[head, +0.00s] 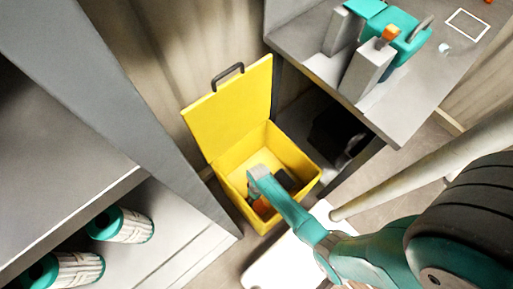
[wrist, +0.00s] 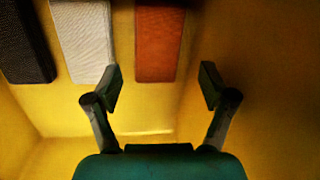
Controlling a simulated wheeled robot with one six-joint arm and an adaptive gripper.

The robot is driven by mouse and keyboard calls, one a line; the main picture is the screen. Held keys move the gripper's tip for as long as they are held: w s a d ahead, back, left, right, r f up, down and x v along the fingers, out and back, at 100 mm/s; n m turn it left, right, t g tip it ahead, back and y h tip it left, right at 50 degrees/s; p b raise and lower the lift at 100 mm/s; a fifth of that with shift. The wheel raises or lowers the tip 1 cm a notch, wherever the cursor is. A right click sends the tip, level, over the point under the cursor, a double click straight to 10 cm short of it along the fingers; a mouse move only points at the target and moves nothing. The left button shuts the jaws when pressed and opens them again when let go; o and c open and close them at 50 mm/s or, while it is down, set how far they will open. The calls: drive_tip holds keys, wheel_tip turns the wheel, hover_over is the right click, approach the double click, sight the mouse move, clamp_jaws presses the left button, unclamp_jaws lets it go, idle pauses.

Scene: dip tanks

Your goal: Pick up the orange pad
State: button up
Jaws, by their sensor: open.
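The orange pad (wrist: 158,45) lies inside the yellow box, at the top middle of the wrist view. In the head view a bit of the orange pad (head: 262,207) shows beside my arm in the box. My gripper (wrist: 155,88) is open and empty, with its fingertips apart on either side below the pad's near end in the wrist view. The pad sits between the fingertip lines, closer to the left finger's side than the right. In the head view my arm reaches down into the box and hides part of what lies there.
A white pad (wrist: 84,40) and a black pad (wrist: 25,45) lie left of the orange one. The yellow box (head: 305,170) has walls close around my gripper and a raised lid (head: 232,105). A grey table (head: 305,40) stands at upper right, shelves with filter cartridges (head: 122,226) at lower left.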

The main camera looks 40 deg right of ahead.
sight(257, 203)
drive_tip(key=shift+s+a+f, duration=0.1)
drive_tip(key=shift+s+f, duration=0.1)
drive_tip(key=shift+f, duration=1.3)
drive_tip(key=shift+s+a+f, duration=0.1)
drive_tip(key=shift+s+f, duration=0.05)
drive_tip(key=shift+f, duration=1.3)
drive_tip(key=c, duration=0.9)
